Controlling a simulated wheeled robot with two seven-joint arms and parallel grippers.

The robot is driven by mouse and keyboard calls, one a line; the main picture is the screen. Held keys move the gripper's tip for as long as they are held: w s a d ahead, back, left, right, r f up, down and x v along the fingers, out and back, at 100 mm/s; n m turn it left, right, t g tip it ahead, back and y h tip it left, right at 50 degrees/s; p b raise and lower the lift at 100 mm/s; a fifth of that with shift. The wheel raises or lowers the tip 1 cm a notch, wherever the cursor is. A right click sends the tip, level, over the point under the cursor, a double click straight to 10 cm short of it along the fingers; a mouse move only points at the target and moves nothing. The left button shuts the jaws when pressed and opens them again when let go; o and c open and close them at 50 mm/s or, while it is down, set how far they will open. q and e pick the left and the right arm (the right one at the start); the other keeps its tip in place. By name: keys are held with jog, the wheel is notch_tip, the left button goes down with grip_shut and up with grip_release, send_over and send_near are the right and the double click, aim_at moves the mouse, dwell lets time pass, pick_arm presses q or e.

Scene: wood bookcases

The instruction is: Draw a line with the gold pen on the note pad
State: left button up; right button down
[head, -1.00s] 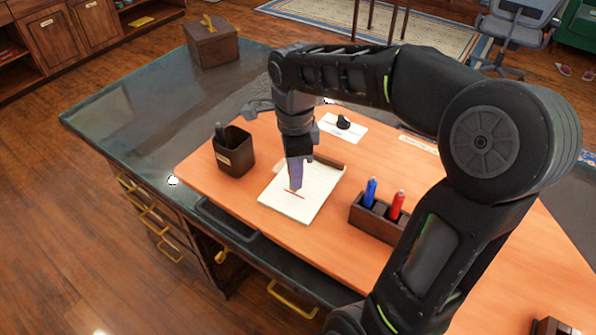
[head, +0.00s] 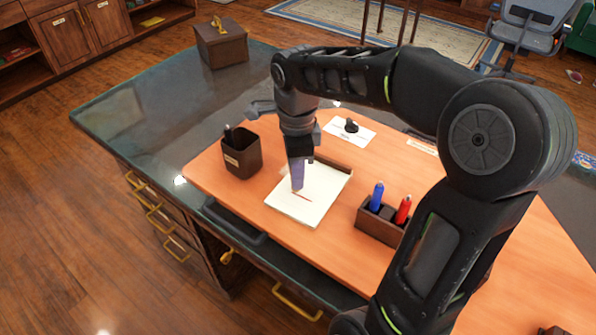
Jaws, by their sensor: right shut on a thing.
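The white note pad (head: 323,204) lies on the orange desk mat with a short red line (head: 304,197) on it. My right gripper (head: 297,180) points down over the pad, its tips close to the left part of the line. It is shut on a thin thing, taken to be the gold pen, which the fingers hide almost wholly. I cannot tell whether its tip touches the paper. My left gripper is not in view.
A dark pen holder with a blue pen (head: 376,196) and a red pen (head: 403,210) stands right of the pad. A dark cup (head: 243,158) stands left. A white card (head: 364,137) with a black object lies behind. A wooden box (head: 221,47) is at the far corner.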

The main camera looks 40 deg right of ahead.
jog(key=shift+w+a, duration=0.1)
jog(key=shift+w+a, duration=0.2)
jog(key=shift+w, duration=0.35)
jog(key=shift+r+p, duration=0.15)
jog(key=shift+p, duration=0.15)
notch_tip(320, 180, up, 8)
jog(key=p, duration=0.6)
jog(key=shift+f, duration=0.2)
dwell(0.5)
jog(key=shift+f+b, duration=2.7)
jog(key=shift+f, duration=0.7)
jog(key=shift+f+b, duration=0.45)
jog(key=shift+f, duration=0.15)
